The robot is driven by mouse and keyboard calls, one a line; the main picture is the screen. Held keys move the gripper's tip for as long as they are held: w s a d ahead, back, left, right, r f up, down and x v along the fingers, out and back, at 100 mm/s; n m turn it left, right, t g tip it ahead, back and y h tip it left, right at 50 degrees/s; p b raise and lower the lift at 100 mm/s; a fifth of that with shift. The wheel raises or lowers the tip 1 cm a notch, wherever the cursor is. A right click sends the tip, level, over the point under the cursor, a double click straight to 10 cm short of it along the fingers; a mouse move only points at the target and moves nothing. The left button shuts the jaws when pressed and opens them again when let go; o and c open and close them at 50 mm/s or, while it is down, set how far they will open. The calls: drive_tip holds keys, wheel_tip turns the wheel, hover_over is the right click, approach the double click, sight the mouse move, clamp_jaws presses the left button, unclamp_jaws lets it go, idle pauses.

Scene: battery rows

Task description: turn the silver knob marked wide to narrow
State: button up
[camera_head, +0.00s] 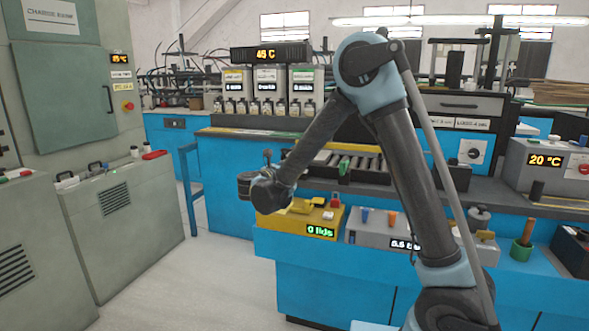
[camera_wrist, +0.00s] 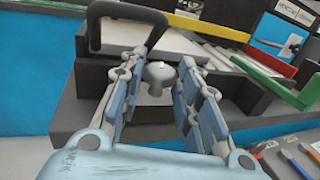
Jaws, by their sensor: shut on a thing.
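A silver knob (camera_wrist: 160,72) with a rounded head shows in the wrist view, in front of a pale sloped panel. My gripper (camera_wrist: 161,66) has one finger on each side of it and is shut on it. The fingertips reach the knob's sides near the top of its head. I can read no wide or narrow marking on or near it. In the head view my arm's end is over the left end of the blue bench, and my fingers and the knob cannot be made out there.
A dark handle (camera_wrist: 125,12) arches just beyond my left finger. A green bar (camera_wrist: 268,78) and a yellow bar (camera_wrist: 207,27) lie to the right. In the head view a yellow scale (camera_head: 300,217) and a grey box (camera_head: 385,228) stand below my arm. The floor at left is clear.

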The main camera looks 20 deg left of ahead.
drive_tip(key=shift+a, duration=0.1)
idle(0.3)
drive_tip(key=o, duration=1)
drive_tip(key=shift+o, duration=0.2)
drive_tip(key=v, duration=1.2)
